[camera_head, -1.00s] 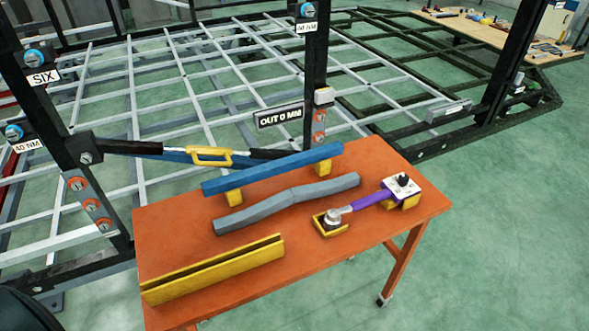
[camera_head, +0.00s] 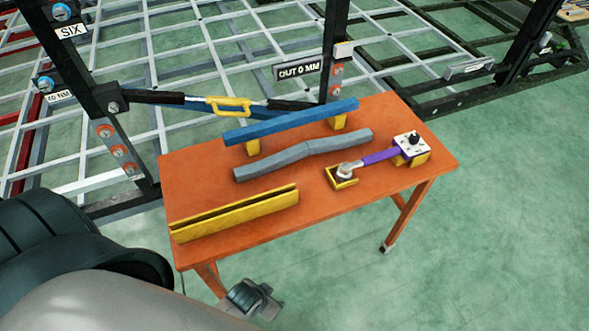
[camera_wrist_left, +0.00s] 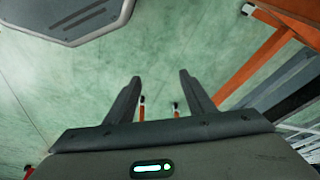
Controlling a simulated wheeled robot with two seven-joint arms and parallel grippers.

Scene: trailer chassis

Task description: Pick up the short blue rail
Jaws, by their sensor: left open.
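The short blue rail (camera_head: 290,122) rests across two yellow supports (camera_head: 338,121) along the back of an orange table (camera_head: 240,222). In the head view, my left gripper (camera_head: 258,299) is low in front of the table's near left side, well apart from the rail. My left arm partly covers the lower left of the picture. In the left wrist view, the two fingers of my left gripper (camera_wrist_left: 160,88) are spread apart with nothing between them, over green floor. The rail cannot be made out surely in that view. My right gripper is not in view.
A bent grey bar (camera_head: 300,155) lies in front of the rail. A yellow slotted channel (camera_head: 235,213) lies at the front left. A purple-handled tool (camera_head: 380,157) rests on yellow holders at the right. A black frame post (camera_head: 333,60) stands behind the table.

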